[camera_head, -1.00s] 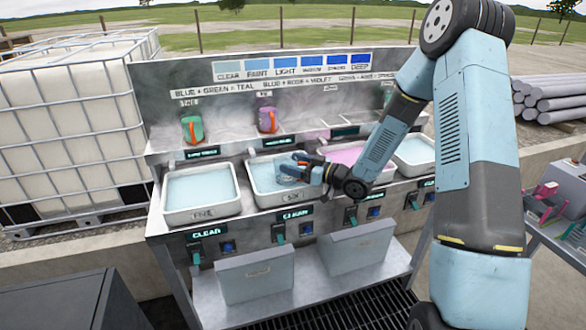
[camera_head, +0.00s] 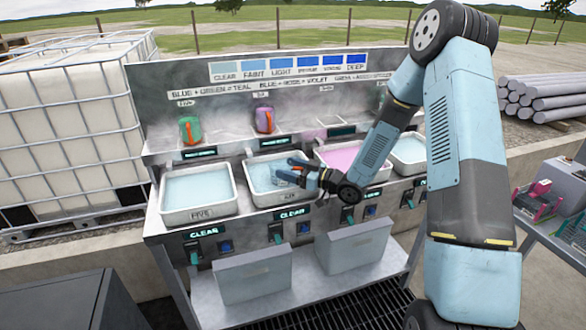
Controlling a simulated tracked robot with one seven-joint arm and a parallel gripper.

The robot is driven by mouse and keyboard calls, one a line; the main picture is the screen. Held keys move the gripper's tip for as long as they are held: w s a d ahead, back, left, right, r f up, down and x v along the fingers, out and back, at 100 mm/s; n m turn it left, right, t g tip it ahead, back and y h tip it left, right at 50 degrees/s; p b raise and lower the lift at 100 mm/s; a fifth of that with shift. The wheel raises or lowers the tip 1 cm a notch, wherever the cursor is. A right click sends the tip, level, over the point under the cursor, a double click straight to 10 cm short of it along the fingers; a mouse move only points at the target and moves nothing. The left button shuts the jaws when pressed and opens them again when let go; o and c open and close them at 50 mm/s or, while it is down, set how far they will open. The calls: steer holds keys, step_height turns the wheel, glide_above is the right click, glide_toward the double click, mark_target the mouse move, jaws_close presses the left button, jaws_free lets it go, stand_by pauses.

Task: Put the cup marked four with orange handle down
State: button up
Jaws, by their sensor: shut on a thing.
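My gripper (camera_head: 294,170) is over the second basin from the left, low near the water, with its fingers pointing left. It is shut on a cup, of which only a bit of orange handle (camera_head: 298,169) shows between the fingers. The cup's body and its mark are hidden or too small to read. The second basin (camera_head: 262,204) is a white tray of pale blue water. I cannot tell whether the cup touches the water.
A green cup (camera_head: 187,128) and a violet cup (camera_head: 263,117), both with orange handles, stand on the back shelf. A pale blue basin (camera_head: 198,214) is left, a pink one (camera_head: 352,160) right.

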steer(key=o, duration=1.1)
steer(key=shift+f, duration=0.6)
steer(key=shift+w+r, duration=0.1)
steer(key=shift+r, duration=0.05)
